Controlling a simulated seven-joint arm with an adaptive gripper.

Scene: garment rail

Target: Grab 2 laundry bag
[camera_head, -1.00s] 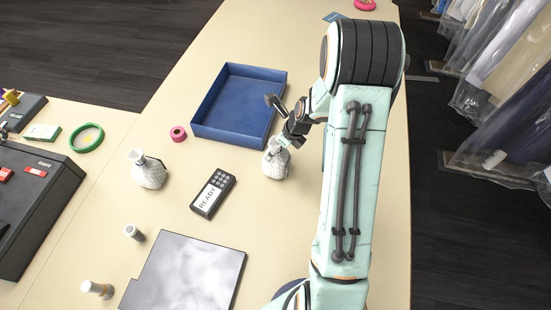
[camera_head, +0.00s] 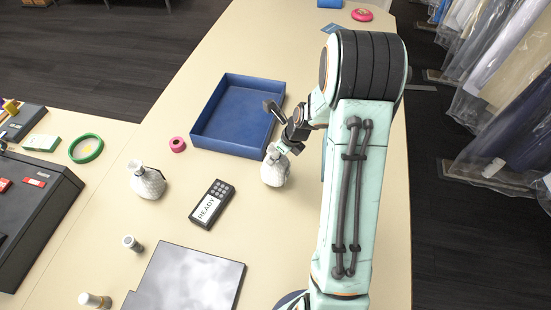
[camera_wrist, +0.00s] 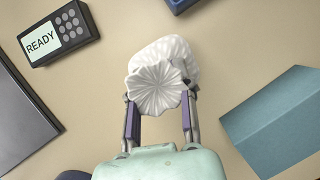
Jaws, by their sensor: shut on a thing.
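Two white laundry bags with gathered necks are in the head view. One laundry bag (camera_head: 148,184) stands on the table at the left, apart from my arm. The other laundry bag (camera_head: 275,171) is at my gripper (camera_head: 283,150), just in front of the blue tray. In the wrist view my gripper (camera_wrist: 161,108) is shut on this bag's gathered top (camera_wrist: 160,87), one finger on each side. The bag's body shows behind the pleated top. Whether its base touches the table is hard to tell.
A blue tray (camera_head: 201,141) lies empty behind the held bag. A black READY device (camera_head: 212,204) lies between the bags. A pink ring (camera_head: 177,144), a grey panel (camera_head: 190,280) and small cylinders are nearby. In the wrist view a teal block (camera_wrist: 275,120) is at right.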

